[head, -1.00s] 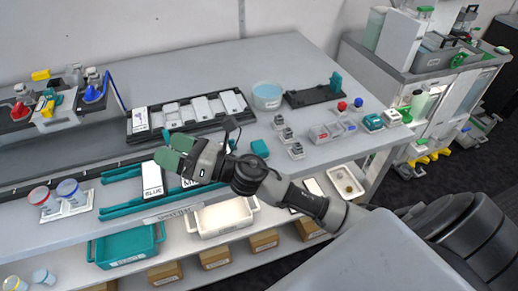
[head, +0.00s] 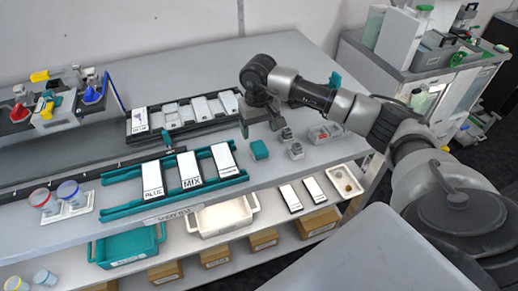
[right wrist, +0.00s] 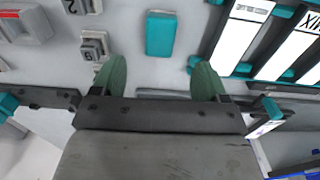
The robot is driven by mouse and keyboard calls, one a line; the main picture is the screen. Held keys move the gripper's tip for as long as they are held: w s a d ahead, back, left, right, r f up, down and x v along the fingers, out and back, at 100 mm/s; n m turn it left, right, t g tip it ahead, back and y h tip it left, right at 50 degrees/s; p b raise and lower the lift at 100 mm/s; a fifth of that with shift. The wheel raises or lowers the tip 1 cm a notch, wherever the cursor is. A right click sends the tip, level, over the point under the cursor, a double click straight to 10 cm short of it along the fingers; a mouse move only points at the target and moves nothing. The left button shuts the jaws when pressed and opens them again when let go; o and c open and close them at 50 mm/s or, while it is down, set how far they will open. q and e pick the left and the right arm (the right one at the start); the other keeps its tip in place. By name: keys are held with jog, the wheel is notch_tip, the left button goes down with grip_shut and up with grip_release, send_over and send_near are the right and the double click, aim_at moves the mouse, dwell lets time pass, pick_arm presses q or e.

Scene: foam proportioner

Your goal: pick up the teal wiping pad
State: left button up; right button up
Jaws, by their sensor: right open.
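The teal wiping pad (head: 259,150) is a small teal block lying flat on the grey bench, right of the teal rack. In the right wrist view the pad (right wrist: 175,35) lies beyond the fingertips, between their lines and apart from both. My right gripper (head: 261,126) points down just behind the pad in the head view, partly hidden by its own wrist. In the right wrist view my right gripper (right wrist: 159,78) has its two green fingers wide apart with nothing between them. My left gripper is not in view.
The teal rack (head: 118,212) with several white labelled plates is left of the pad. Small grey numbered blocks (head: 296,151) stand close on its right. A black tray (head: 140,139) of white plates lies behind. The bench's front edge is near the pad.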

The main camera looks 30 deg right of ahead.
aim_at(259, 147)
notch_tip(259, 147, down, 3)
jog(key=shift+r+p, duration=0.1)
jog(key=shift+p, duration=0.2)
jog(key=shift+f, duration=0.35)
notch_tip(259, 147, down, 4)
jog(key=shift+r+p, duration=0.15)
jog(key=shift+p, duration=0.95)
jog(key=shift+f, duration=0.5)
jog(key=c, duration=1)
